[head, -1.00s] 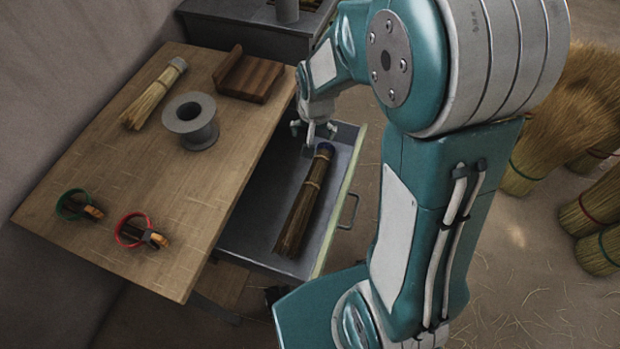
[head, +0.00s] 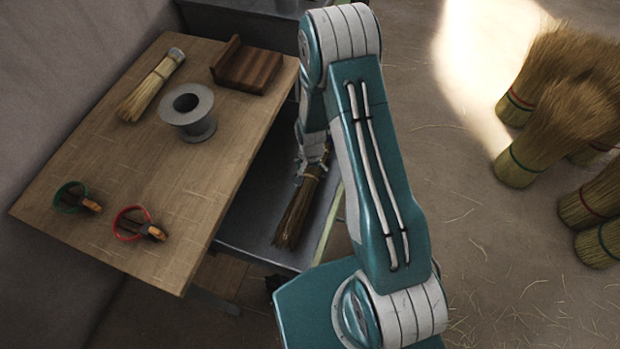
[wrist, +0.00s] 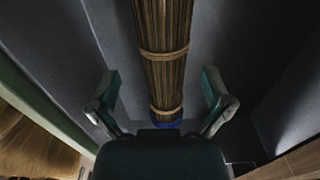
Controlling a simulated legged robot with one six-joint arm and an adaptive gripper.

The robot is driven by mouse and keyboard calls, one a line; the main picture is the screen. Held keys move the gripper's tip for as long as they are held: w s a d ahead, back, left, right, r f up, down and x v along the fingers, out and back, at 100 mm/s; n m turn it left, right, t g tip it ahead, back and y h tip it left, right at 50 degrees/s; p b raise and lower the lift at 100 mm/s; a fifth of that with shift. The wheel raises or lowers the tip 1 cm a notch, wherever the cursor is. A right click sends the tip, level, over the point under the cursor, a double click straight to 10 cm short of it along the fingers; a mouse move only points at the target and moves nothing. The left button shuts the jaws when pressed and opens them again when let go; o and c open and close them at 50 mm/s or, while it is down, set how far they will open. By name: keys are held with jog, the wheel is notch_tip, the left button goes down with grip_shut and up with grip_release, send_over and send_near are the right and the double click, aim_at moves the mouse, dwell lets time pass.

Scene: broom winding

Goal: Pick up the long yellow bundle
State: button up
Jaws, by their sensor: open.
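A long brownish straw bundle (head: 291,215) lies in the open drawer, tied with cord. In the wrist view the bundle (wrist: 163,30) runs from the top edge toward my gripper, with two cord ties and a blue end. My gripper (wrist: 160,92) is open. Its fingers stand on either side of the bundle, with a gap on both sides. In the head view my gripper (head: 312,165) is at the bundle's far end, partly hidden by my arm. A shorter pale yellow bundle (head: 150,90) with a grey end lies on the table.
The drawer (head: 245,235) has grey walls close around. The wooden table (head: 110,170) holds a grey spool (head: 188,112), a dark wooden block (head: 248,70), and tools with green (head: 70,196) and red (head: 131,222) rings. Several brooms (head: 525,150) stand on the floor at right.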

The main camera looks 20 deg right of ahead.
aim_at(310, 175)
jog(key=shift+w+f, duration=0.2)
jog(key=shift+f, duration=1.4)
jog(key=shift+w+f, duration=0.2)
jog(key=shift+f, duration=1.35)
jog(key=c, duration=1.2)
jog(key=shift+r, duration=0.15)
